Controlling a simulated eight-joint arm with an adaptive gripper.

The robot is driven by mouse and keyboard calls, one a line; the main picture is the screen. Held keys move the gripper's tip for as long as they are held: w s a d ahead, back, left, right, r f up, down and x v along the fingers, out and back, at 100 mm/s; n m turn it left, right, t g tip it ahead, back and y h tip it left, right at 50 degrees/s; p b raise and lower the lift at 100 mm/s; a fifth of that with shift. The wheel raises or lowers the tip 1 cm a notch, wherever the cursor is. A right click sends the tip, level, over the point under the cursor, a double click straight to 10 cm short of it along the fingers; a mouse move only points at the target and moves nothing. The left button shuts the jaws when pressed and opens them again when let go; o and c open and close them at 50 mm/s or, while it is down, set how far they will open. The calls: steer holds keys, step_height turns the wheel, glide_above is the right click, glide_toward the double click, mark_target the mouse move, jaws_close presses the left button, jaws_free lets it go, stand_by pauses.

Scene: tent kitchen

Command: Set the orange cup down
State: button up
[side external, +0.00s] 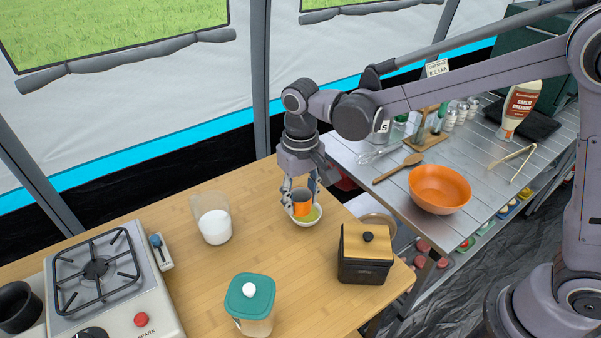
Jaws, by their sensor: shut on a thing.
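The orange cup (302,204) is upright between the fingers of my gripper (301,195), which points down and is shut on it. The cup is over or in a small white bowl (306,221) with something yellow-green in it, near the right side of the wooden table (185,245). I cannot tell whether the cup's base touches the bowl. My fingers hide part of the cup's sides.
A glass with white contents (214,227) stands left of the bowl. A black box with a wooden lid (365,254) stands to the right, and a teal-lidded container (250,303) at the front. A stove (108,285) is at left. An orange bowl (439,189) sits on the metal table.

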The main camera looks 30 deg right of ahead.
steer(key=a+f, duration=0.2)
steer(key=a, duration=0.3)
steer(key=s+a+f, duration=0.1)
steer(key=a, duration=0.4)
steer(key=s+a+f, duration=0.1)
steer(key=a+f, duration=0.1)
steer(key=a, duration=0.3)
steer(key=shift+a+f, duration=0.3)
steer(key=shift+a, duration=0.1)
steer(key=shift+f, duration=2.05)
steer(key=shift+f, duration=0.1)
steer(key=o, duration=1)
steer(key=shift+o, duration=0.2)
